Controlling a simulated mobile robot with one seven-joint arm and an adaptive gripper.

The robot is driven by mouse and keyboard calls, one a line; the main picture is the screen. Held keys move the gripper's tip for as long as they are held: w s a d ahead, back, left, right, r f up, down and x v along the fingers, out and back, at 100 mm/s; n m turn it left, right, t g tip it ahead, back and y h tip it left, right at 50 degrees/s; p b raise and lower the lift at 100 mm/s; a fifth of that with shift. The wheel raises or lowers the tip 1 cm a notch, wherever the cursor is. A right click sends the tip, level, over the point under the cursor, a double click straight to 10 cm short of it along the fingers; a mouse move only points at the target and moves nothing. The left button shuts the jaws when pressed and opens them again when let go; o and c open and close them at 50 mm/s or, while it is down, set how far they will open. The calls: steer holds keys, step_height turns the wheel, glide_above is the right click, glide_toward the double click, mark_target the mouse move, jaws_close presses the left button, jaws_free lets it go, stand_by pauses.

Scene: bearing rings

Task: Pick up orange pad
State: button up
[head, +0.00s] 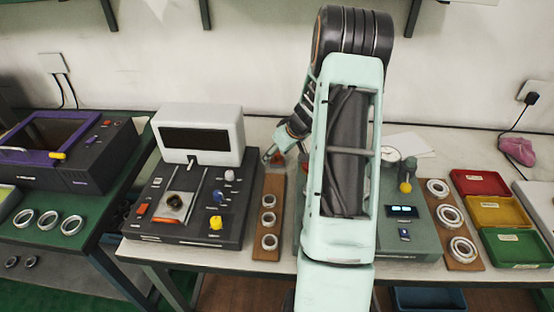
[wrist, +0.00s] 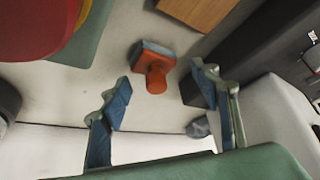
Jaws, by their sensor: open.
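The orange pad (wrist: 156,72) shows in the wrist view as a small orange block with a round knob and a grey-blue edge. It stands on the pale bench top, ahead of the fingertips and roughly between their lines. My gripper (wrist: 160,78) is open, its blue-padded fingers spread and empty. In the head view my gripper (head: 273,157) is low over the bench, behind the wooden ring board and right of the white display box.
A wooden board with rings (head: 266,244) lies in front of my gripper. The black machine (head: 180,232) with its white display box (head: 200,133) stands left. A grey-green gauge unit (head: 424,240) is right of my arm. A small grey object (wrist: 198,127) lies near the right finger.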

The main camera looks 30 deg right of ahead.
steer(key=shift+w+f, duration=0.1)
steer(key=shift+f, duration=0.05)
steer(key=c, duration=1.3)
steer(key=shift+c, duration=0.6)
steer(key=shift+r, duration=0.25)
jaws_close()
steer(key=shift+r, duration=0.35)
steer(key=s+a+r+b, duration=0.1)
steer(key=s+r+b, duration=0.2)
steer(key=s+r, duration=0.9)
steer(key=shift+s+a, duration=0.35)
steer(key=shift+s, duration=0.65)
